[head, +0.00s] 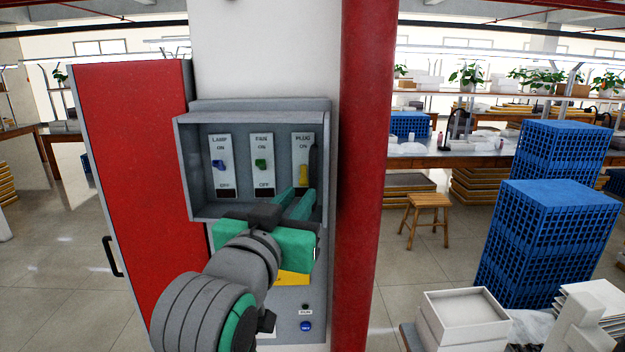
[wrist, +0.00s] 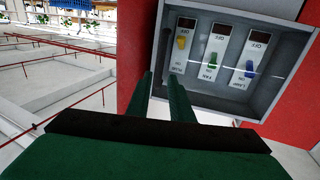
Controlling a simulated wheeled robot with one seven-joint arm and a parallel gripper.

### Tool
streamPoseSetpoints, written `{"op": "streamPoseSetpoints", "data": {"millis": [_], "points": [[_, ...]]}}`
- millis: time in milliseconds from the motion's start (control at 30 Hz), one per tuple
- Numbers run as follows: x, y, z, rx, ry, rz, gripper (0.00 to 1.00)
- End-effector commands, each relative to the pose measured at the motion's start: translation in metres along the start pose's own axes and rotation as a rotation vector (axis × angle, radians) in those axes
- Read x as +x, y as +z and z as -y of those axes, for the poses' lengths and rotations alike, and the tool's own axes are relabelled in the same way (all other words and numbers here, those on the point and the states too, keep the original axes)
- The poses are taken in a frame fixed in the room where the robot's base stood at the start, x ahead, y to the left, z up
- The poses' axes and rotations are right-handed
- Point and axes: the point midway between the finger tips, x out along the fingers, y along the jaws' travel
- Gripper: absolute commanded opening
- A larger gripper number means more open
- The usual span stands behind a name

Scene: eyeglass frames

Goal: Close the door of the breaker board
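The breaker board (head: 184,165) is a grey box with three switches, blue, green and yellow, and it also shows upside down in the wrist view (wrist: 288,10). A dark upright handle (head: 313,162) stands beside the yellow switch; it shows in the wrist view (wrist: 163,48) too. A pale streak crosses the switches in the wrist view, perhaps on a clear pane. I cannot tell how far the door stands from the box. My gripper (head: 299,183) has its green fingers at the box's lower right, with a narrow empty gap between them in the wrist view (wrist: 161,76). Contact with the handle is unclear.
A red pipe (head: 365,160) runs upright just right of the board. A red cabinet panel (head: 135,180) with a black handle stands at the left. Below the board are a yellow label (head: 293,279) and a blue button (head: 306,326). Blue crates (head: 545,240) stand far right.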

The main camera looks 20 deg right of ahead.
Motion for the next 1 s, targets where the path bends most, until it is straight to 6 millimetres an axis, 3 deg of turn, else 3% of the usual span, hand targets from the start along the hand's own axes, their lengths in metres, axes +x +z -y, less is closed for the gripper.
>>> {"op": "streamPoseSetpoints", "data": {"millis": [500,700,1000], "points": [[0.083,0.001,0.0,-0.002,0.001,0.001,0.2],[0.098,0.001,0.0,-0.001,0.0,0.0,0.2],[0.1,0.001,0.0,-0.001,-0.001,0.0,0.2]]}}
